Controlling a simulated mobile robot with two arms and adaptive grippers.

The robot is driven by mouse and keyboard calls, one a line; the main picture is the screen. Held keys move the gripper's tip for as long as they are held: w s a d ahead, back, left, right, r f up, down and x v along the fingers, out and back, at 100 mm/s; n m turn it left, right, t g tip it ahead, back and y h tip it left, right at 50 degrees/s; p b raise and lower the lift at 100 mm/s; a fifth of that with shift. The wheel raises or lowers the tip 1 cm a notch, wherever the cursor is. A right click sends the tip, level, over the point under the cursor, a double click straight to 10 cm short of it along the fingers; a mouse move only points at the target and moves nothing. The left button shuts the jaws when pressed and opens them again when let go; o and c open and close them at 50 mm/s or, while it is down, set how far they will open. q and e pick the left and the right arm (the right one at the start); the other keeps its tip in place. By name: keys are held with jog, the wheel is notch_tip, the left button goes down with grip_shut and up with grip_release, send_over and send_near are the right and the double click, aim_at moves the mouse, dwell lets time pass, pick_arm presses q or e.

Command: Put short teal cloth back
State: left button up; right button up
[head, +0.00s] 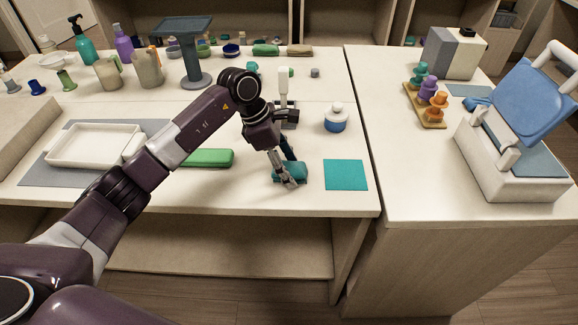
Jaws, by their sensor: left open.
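A small folded teal cloth (294,172) lies near the front edge of the white counter, partly hidden by my left gripper. My left gripper (288,181) points down over the cloth with its fingers at it and open. Whether the fingers touch the cloth cannot be told. A flat teal square (346,175) lies on the counter just right of the cloth, with nothing on it. My right gripper is not in view.
A green case (208,158) lies left of the cloth. A blue and white jar (336,118) stands behind the teal square. A white tray (95,146) sits on a grey mat (42,172) at left. A wax warmer with a blue lid (536,92) stands on the right counter.

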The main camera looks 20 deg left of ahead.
pick_arm(q)
jog(key=shift+a+r+b, duration=0.2)
jog(key=shift+r+b, duration=0.15)
jog(key=shift+r, duration=0.1)
jog(key=b+v, duration=0.2)
jog(key=v, duration=0.7)
jog(key=shift+s+a+r+b, duration=0.1)
jog(key=shift+r+b, duration=0.25)
jog(key=shift+s+a+r, duration=0.1)
jog(key=shift+a+r, duration=0.15)
jog(key=shift+r, duration=0.4)
